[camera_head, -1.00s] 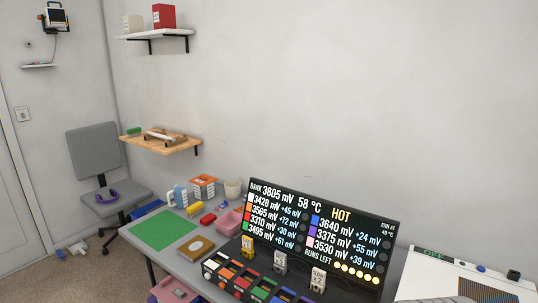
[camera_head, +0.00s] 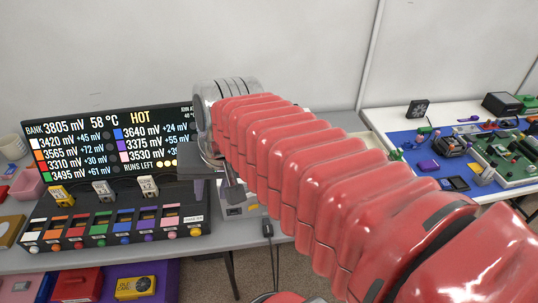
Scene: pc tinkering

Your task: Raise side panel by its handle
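My gripper (camera_head: 214,185) hangs below its silver wrist just right of the display, with its two dark fingers apart and nothing visible between them.
A black display (camera_head: 105,145) stands on the grey desk (camera_head: 150,258) at left, above a row of coloured blocks. A white table with a blue mat (camera_head: 415,160) and electronics stands at right. Coloured boxes (camera_head: 75,284) lie below the desk. A floor gap separates the desks.

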